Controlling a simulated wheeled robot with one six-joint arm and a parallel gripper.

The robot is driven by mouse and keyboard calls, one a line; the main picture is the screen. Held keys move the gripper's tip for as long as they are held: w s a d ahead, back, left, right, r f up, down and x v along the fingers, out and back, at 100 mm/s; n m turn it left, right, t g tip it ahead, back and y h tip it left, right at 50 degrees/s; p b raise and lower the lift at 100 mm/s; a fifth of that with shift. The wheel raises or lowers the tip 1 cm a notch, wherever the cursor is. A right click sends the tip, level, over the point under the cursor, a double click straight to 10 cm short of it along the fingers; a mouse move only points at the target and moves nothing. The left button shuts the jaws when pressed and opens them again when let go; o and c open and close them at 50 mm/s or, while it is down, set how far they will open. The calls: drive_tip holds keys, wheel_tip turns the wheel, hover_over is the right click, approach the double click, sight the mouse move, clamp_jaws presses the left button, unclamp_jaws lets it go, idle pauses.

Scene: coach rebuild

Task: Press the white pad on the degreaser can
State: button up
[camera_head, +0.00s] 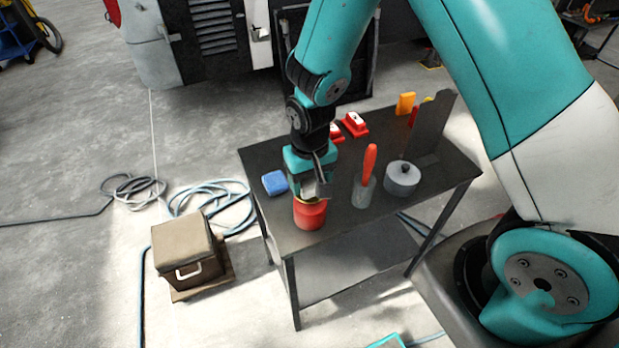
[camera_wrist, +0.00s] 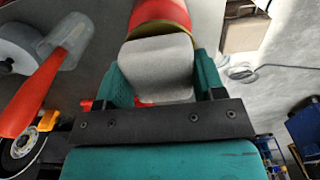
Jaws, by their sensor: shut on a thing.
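My gripper (camera_head: 322,185) is shut on a pale grey-white pad (camera_head: 309,187). In the wrist view the pad (camera_wrist: 156,68) sits flat and square between the two teal fingers. A red can (camera_head: 310,214) with a yellowish rim, which seems to be the degreaser can, stands upright near the table's front left edge. In the wrist view the can (camera_wrist: 158,12) lies just beyond the pad, and the pad covers part of its rim. My gripper is directly over the can. I cannot tell whether the pad touches it. No label is readable.
On the dark table (camera_head: 335,238) are a blue block (camera_head: 274,183), a clear cup (camera_head: 364,193) with an orange-handled tool, a grey round tin (camera_head: 402,178) and red-and-white items (camera_head: 354,124) behind. A dark upright panel (camera_head: 430,130) stands at right. A brown box (camera_head: 185,243) and hoses lie on the floor.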

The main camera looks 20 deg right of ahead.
sight(310, 179)
drive_tip(key=shift+f+b, duration=0.6)
drive_tip(key=shift+f, duration=0.2)
idle(0.5)
drive_tip(key=shift+r, duration=0.1)
idle(0.5)
wheel_tip(310, 179, up, 7)
drive_tip(key=p, duration=0.6)
idle(0.5)
